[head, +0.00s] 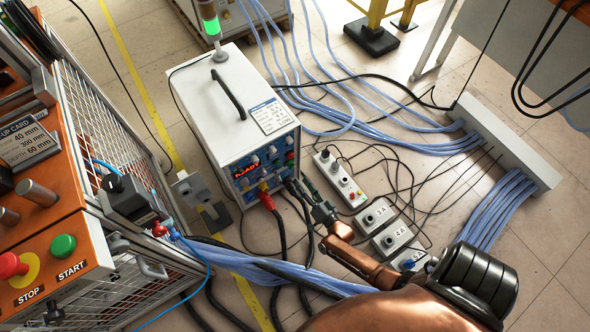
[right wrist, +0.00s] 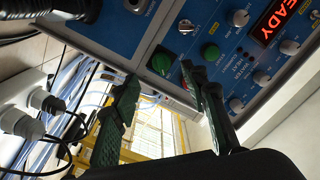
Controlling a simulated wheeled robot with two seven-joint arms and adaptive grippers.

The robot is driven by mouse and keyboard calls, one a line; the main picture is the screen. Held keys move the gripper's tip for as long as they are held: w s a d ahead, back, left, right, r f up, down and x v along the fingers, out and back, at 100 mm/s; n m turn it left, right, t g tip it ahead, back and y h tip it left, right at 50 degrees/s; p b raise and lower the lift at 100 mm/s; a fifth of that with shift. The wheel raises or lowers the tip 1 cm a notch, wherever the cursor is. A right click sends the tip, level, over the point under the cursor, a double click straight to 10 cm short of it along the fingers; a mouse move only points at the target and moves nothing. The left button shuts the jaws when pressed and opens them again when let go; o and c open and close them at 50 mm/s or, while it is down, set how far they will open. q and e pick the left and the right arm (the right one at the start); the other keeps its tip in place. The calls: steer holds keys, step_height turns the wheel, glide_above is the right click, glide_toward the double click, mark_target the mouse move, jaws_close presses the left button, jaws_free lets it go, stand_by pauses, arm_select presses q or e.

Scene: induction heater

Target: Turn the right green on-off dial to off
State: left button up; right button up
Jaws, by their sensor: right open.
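The heater unit (head: 235,105) is a white box with a blue control panel facing my right gripper (head: 298,190). In the right wrist view, two green dials show on the panel. One green dial (right wrist: 161,61) lies just ahead of the gap between my fingers, and the other green dial (right wrist: 210,52) is beyond the finger on the picture's right. The right gripper (right wrist: 158,75) is open and empty, with a finger on either side of the nearer dial's line. Whether its tips touch the panel is unclear. My left gripper is not in view.
A red display (right wrist: 285,20) is lit on the panel among grey knobs. Cables and a power strip (head: 340,180) lie beside the unit, with socket boxes (head: 392,238) nearby. An orange and mesh machine (head: 45,225) with start and stop buttons stands at left.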

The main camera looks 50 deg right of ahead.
mark_target(292, 168)
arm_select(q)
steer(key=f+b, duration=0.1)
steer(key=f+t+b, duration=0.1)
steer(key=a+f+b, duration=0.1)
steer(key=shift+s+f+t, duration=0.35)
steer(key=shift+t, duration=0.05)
arm_select(e)
steer(key=x, duration=0.8)
steer(key=shift+d, duration=0.1)
steer(key=shift+c, duration=0.6)
jaws_close()
